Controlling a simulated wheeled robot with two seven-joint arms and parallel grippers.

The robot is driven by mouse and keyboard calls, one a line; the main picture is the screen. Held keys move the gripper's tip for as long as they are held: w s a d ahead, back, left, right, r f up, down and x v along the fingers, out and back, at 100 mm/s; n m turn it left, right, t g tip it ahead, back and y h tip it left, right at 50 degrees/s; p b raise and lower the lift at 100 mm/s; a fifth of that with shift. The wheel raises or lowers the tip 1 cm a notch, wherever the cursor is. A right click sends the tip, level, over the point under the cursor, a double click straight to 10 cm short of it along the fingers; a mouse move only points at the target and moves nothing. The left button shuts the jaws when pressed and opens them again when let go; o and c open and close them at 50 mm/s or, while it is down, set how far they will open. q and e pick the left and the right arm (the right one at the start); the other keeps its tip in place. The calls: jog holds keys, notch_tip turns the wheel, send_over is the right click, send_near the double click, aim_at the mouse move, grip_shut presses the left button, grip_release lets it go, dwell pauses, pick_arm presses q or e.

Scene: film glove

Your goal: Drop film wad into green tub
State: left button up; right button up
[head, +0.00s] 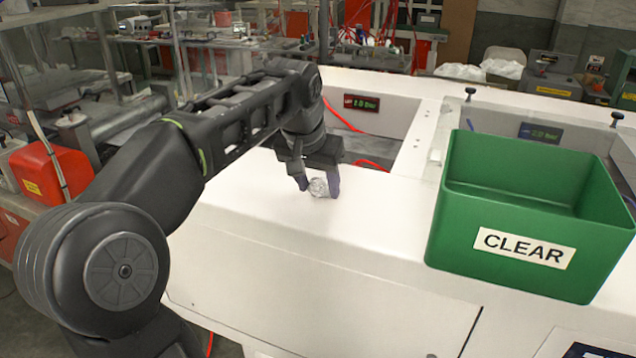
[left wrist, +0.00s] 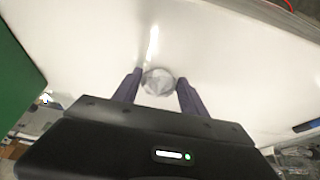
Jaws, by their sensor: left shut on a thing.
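The film wad (head: 319,187) is a small crumpled clear ball at the white machine top, between the fingers of my left gripper (head: 318,186). In the left wrist view the wad (left wrist: 158,82) sits between the two purple-tipped fingers of the left gripper (left wrist: 159,84). The left gripper is shut on it, pointing down, at or just above the white surface; I cannot tell whether the wad touches it. The green tub (head: 490,235), labelled CLEAR, stands to the right on the machine, with its open top up. A green edge (left wrist: 15,80) shows at left in the wrist view. My right gripper is out of view.
The white machine top (head: 270,215) is clear around the wad and up to the tub. Recessed openings with a red hose (head: 345,118) and small displays (head: 361,102) lie behind. Two dark knobs (head: 470,93) stand up near the tub's back.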

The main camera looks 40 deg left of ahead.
aim_at(318, 182)
pick_arm(q)
jog(key=shift+f, duration=0.25)
jog(key=o, duration=1.3)
jog(key=shift+r, duration=0.1)
jog(key=shift+r, duration=0.3)
jog(key=v, duration=0.5)
jog(key=shift+s+r, duration=0.1)
jog(key=shift+r, duration=0.2)
jog(key=p+v, duration=0.3)
jog(key=v, duration=0.3)
jog(key=shift+s+d+p, duration=0.1)
jog(key=shift+p, duration=0.2)
